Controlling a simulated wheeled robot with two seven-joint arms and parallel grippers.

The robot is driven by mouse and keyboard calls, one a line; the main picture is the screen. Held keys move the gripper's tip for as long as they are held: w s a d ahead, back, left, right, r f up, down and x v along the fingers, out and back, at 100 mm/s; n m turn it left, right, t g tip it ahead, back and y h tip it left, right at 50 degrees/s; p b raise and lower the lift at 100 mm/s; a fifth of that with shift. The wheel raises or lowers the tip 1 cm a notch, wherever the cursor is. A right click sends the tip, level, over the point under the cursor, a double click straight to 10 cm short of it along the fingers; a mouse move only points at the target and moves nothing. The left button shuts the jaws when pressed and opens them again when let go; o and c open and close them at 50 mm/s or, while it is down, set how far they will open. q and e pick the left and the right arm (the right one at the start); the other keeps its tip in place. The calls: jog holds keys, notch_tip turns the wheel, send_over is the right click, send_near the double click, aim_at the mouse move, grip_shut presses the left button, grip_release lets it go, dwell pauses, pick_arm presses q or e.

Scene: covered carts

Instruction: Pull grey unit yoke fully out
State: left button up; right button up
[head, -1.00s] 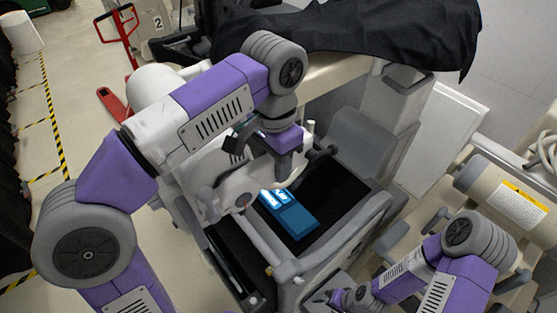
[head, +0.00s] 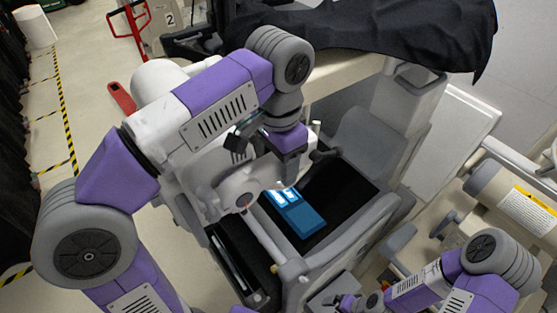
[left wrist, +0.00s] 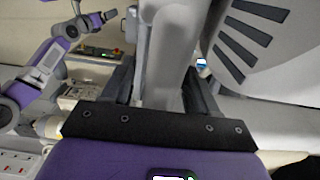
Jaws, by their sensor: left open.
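The grey unit (head: 355,250) stands in the middle of the head view, with a dark top and a blue panel (head: 301,217). My left gripper (head: 288,178) reaches down over the unit, near its pale rounded part and a dark-ended bar (head: 322,155), which I take to be the yoke. In the left wrist view my left gripper (left wrist: 158,85) is open, with a light grey upright part (left wrist: 165,50) between its fingers. Contact cannot be told. My arm partly hides the yoke in the head view. My right gripper (head: 345,303) is low at the right, its jaws unclear.
A black cover (head: 400,40) drapes over a cart behind the unit.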

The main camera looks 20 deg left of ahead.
pick_arm(q)
jog(key=shift+r+p, duration=0.45)
jog(key=shift+r, duration=3.25)
